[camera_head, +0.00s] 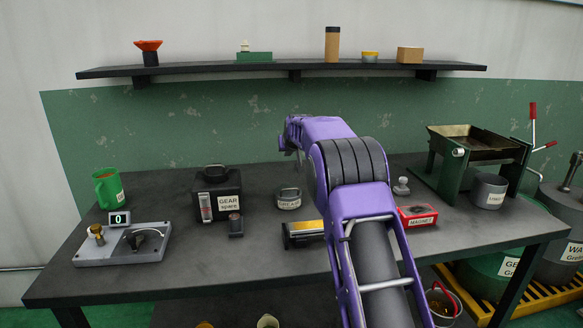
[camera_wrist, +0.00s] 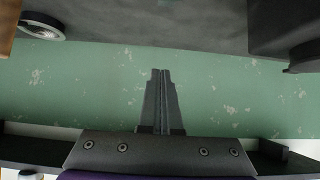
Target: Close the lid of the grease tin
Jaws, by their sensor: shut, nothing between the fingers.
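The grease tin (camera_head: 288,203) is a small grey round tin with a white label, standing on the bench near its middle. A dark ring or lid part (camera_head: 289,191) shows at its top; I cannot tell how far the lid is open. A grey round thing at the upper left of the wrist view (camera_wrist: 42,27) looks like this tin. My gripper (camera_wrist: 161,73) is shut and empty, its fingers together in front of the green wall. In the head view my arm reaches above and behind the tin, and the fingertips are hard to make out.
A black gear box (camera_head: 217,193) stands left of the tin. A yellow-topped block (camera_head: 305,229) lies in front of it, and a red magnet box (camera_head: 417,216) to the right. A shelf (camera_head: 270,70) runs along the wall above.

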